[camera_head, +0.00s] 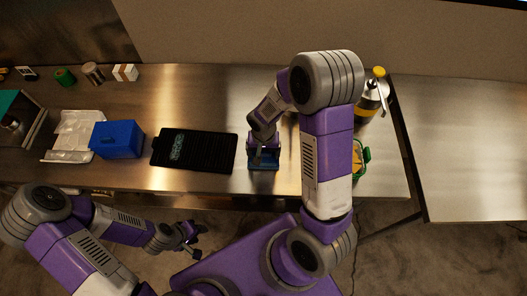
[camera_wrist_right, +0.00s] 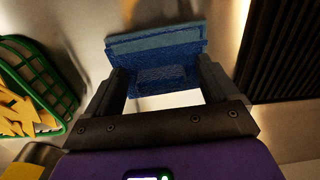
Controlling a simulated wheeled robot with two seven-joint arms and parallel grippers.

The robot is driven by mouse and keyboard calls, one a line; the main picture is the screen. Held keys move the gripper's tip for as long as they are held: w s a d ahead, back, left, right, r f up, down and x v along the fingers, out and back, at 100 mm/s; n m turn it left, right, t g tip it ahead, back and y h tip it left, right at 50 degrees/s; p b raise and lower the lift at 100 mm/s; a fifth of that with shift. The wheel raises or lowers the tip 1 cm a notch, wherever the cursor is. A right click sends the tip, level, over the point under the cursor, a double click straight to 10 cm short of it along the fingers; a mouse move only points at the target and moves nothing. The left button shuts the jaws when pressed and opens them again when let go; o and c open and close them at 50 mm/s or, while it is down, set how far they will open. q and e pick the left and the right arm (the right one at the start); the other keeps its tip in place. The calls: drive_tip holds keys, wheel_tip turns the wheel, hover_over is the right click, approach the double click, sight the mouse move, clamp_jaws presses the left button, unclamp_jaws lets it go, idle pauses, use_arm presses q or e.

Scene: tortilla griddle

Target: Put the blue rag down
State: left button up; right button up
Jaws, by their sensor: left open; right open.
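The blue rag (camera_head: 264,161) lies folded on the steel counter, just right of the black griddle, under my right gripper (camera_head: 262,146). In the right wrist view the rag (camera_wrist_right: 155,48) shows a blue textured face with a paler blue-green band along its top. My right gripper (camera_wrist_right: 160,88) is open, with its two fingers on either side of the rag's near part. Whether the fingers touch the cloth I cannot tell. My left gripper (camera_head: 192,238) is open and empty, low in front of the counter.
The black griddle (camera_head: 220,152) lies left of the rag. A blue box (camera_head: 117,139) stands further left beside a pale tray (camera_head: 77,135). A green basket (camera_wrist_right: 52,82) with yellow pieces is near my right gripper. A yellow-topped bottle (camera_head: 369,98) stands behind my right arm.

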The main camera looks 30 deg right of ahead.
sight(263, 153)
drive_tip(key=shift+r, duration=0.2)
wheel_tip(263, 153, up, 12)
drive_tip(key=p, duration=0.1)
drive_tip(key=shift+p, duration=0.4)
drive_tip(key=shift+f, duration=0.1)
